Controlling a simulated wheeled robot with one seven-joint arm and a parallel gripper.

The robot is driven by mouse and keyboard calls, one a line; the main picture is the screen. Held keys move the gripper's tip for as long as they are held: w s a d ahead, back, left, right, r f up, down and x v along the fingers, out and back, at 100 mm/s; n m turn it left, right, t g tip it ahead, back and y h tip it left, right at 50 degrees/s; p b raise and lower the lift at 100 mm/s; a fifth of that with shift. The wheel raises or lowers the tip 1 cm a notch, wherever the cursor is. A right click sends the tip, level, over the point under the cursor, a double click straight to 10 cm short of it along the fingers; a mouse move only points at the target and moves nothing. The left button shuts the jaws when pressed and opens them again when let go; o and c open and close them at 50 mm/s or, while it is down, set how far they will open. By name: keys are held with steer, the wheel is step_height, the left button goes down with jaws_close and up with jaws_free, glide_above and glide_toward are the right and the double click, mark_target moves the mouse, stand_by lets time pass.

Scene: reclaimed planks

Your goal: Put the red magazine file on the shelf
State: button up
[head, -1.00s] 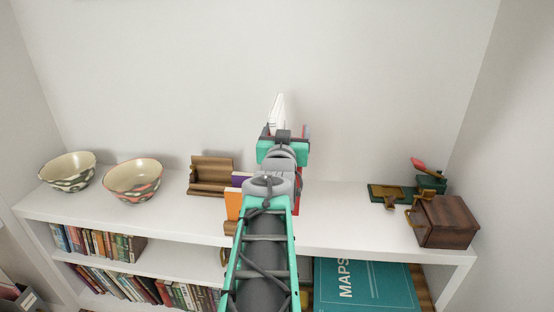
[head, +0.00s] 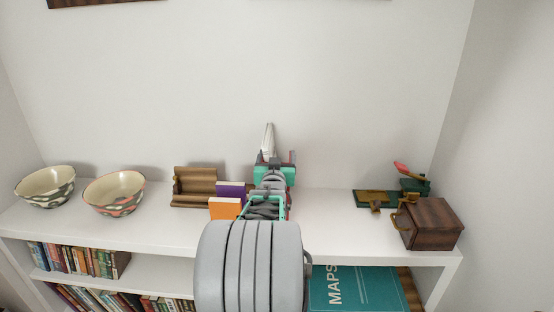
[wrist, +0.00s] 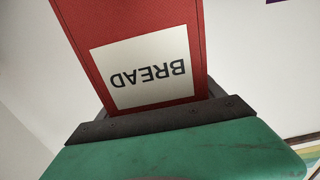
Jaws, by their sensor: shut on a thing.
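The red magazine file (wrist: 185,30), with a white label reading BREAD, fills the upper middle of the wrist view. My gripper (wrist: 150,120) is shut on it; its dark jaw edge crosses just below the label. In the head view my gripper (head: 272,170) is over the middle of the white shelf (head: 330,225), and my arm hides most of the file. Only narrow red slivers show beside the gripper. I cannot tell whether the file touches the shelf top.
An orange block-like thing (head: 225,208) and a purple one (head: 230,190) stand just left of my gripper. A wooden stand (head: 195,187) and two patterned bowls (head: 113,192) are farther left. A brass-and-green device (head: 376,199) and a wooden box (head: 430,224) are right; bare shelf lies between.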

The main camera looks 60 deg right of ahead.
stand_by(0.3)
steer(key=o, duration=1.7)
steer(key=shift+f, duration=0.3)
steer(key=shift+c, duration=0.2)
steer(key=o, duration=0.4)
steer(key=shift+o, duration=0.2)
steer(key=shift+r, duration=0.15)
